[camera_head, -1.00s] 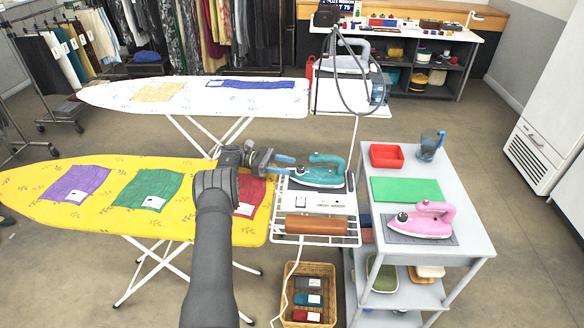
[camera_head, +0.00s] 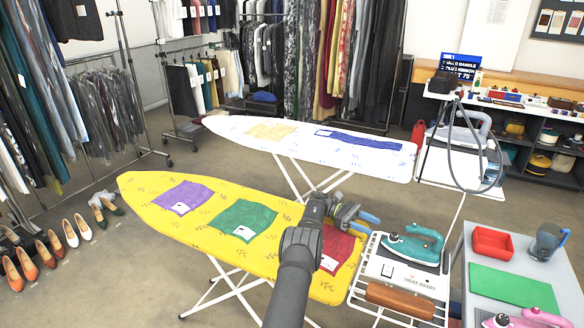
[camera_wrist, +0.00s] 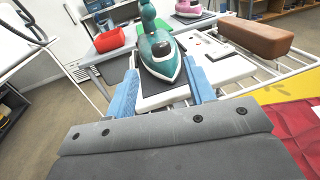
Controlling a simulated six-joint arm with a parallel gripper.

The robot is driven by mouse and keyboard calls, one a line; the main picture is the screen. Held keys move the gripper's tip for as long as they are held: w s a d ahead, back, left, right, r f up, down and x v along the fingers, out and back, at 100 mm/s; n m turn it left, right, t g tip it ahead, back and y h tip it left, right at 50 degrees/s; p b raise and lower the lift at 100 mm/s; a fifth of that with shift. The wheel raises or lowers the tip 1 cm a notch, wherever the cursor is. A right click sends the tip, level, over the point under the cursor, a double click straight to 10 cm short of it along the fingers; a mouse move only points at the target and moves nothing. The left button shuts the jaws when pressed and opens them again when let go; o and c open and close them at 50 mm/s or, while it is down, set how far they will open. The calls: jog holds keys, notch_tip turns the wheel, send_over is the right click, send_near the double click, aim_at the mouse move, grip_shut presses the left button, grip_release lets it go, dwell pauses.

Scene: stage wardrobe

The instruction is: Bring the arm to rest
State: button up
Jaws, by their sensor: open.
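My gripper (camera_head: 357,217) is above the right end of the yellow ironing board (camera_head: 150,198), pointing right toward the teal iron (camera_head: 415,243). In the wrist view its two blue fingers (camera_wrist: 165,92) are spread apart with nothing between them that they touch. The teal iron also shows in the wrist view (camera_wrist: 158,55), standing on its rest beyond the fingertips. My arm partly hides the red cloth (camera_head: 338,250) on the board.
Purple cloth (camera_head: 183,198) and green cloth (camera_head: 243,219) lie on the yellow board. A wire rack (camera_head: 362,285) holds a brown roll (camera_head: 400,300). A grey cart (camera_head: 462,262) carries a red tray (camera_head: 492,242), a green mat (camera_head: 510,286) and a blue jug (camera_head: 547,242). A white ironing board (camera_head: 300,146) stands behind.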

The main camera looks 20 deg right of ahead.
jog(key=x, duration=0.7)
jog(key=shift+a, duration=0.1)
dwell(0.5)
